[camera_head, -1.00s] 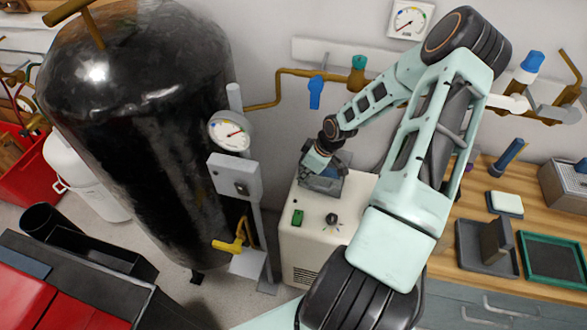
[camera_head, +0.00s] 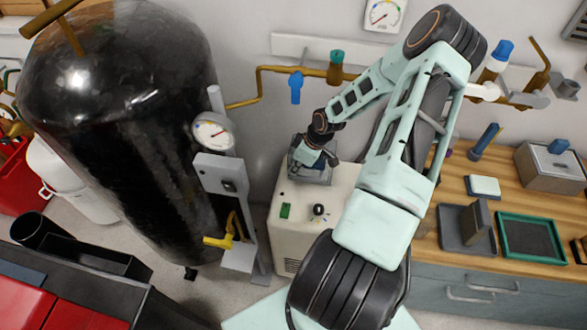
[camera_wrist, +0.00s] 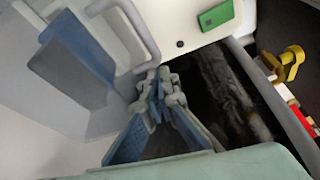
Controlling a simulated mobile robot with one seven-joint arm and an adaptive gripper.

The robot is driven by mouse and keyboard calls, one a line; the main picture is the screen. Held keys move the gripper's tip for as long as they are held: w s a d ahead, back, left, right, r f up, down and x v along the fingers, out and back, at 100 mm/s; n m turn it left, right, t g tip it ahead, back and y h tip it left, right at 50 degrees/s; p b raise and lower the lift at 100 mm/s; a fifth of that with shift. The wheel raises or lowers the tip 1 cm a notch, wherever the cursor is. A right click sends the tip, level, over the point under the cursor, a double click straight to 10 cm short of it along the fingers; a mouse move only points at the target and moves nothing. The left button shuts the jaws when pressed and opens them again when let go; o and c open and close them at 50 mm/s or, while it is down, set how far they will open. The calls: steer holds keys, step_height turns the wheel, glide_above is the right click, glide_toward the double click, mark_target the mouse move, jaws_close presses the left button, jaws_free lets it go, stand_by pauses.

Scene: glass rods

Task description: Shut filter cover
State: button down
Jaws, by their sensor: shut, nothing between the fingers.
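The grey filter housing (camera_head: 312,176) sits on top of a cream machine (camera_head: 335,188) against the wall. My gripper (camera_head: 318,158) is over this housing and hides much of it. In the wrist view my gripper (camera_wrist: 163,90) has its fingertips together with nothing between them. A grey panel with a blue-grey slab (camera_wrist: 75,45) stands to the left of the fingers there; it looks like the filter cover and housing. I cannot tell how far the cover is open or whether the fingers touch it.
A green switch (camera_head: 286,211) and a black knob (camera_head: 318,210) are on the machine's front part. A large black tank (camera_head: 120,120) with a gauge (camera_head: 212,132) stands to the left. A wooden bench (camera_head: 478,215) with trays is to the right. A brass pipe (camera_head: 262,85) runs behind.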

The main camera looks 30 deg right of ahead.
steer(key=shift+s+d, duration=0.1)
steer(key=shift+d, duration=0.05)
step_height(320, 180, up, 10)
steer(key=shift+w+a+b, duration=0.25)
steer(key=shift+a+b, duration=0.05)
steer(key=shift+b, duration=0.15)
